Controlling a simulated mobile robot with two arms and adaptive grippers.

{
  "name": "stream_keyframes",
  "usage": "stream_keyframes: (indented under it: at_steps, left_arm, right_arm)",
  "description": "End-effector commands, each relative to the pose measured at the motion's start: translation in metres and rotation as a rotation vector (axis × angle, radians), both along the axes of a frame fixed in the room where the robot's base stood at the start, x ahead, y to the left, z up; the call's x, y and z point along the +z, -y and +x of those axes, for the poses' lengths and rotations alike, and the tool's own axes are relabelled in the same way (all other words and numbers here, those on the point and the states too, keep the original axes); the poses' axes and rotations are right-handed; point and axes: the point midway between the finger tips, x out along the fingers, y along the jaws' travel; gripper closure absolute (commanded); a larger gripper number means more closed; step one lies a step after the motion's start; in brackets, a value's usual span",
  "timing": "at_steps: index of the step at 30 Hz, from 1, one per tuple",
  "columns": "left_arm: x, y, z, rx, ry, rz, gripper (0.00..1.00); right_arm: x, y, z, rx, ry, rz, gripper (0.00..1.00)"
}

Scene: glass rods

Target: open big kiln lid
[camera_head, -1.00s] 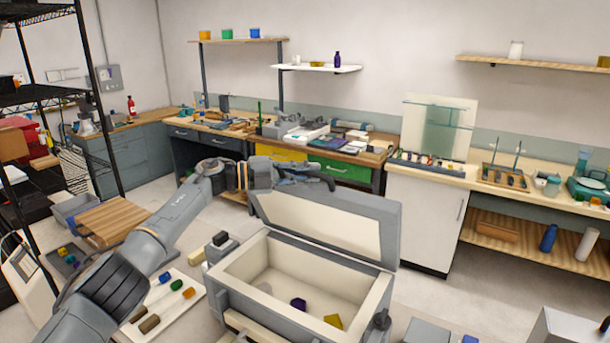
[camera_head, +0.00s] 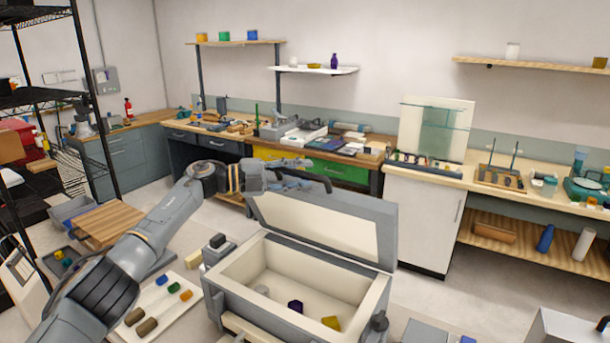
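The big kiln (camera_head: 218,293) is a grey box with a cream inside, at the lower middle of the head view. Its lid (camera_head: 325,226) stands raised and tilted back at the rear edge, so the chamber is uncovered. A dark handle (camera_head: 333,188) runs along the lid's upper part. My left gripper (camera_head: 306,177) is just behind the lid's upper left edge, by the left end of the handle. Its fingers look spread with nothing between them; whether they touch the lid is hard to tell. My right gripper is not in view.
Inside the kiln lie a purple piece (camera_head: 295,307), a yellow piece (camera_head: 331,323) and a pale piece (camera_head: 262,290). A white tray (camera_head: 190,312) with coloured rods lies left of the kiln. A workbench (camera_head: 375,157) stands behind.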

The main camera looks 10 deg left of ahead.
Motion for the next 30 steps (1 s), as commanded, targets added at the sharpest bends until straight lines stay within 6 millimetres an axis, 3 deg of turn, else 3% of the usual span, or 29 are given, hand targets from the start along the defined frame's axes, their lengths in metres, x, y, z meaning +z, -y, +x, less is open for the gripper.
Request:
stream_keyframes:
  at_steps: [9, 15, 30]
  left_arm:
    - [0.003, -0.062, -0.029, 0.003, 0.000, 0.001, 0.63]
    - [0.004, -0.088, -0.041, 0.001, -0.001, 0.002, 0.63]
    - [0.005, -0.095, -0.045, -0.001, 0.000, 0.000, 0.63]
  right_arm:
    - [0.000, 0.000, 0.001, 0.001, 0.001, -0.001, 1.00]
    - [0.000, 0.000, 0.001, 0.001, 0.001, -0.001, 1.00]
    - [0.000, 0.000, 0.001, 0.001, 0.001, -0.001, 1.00]
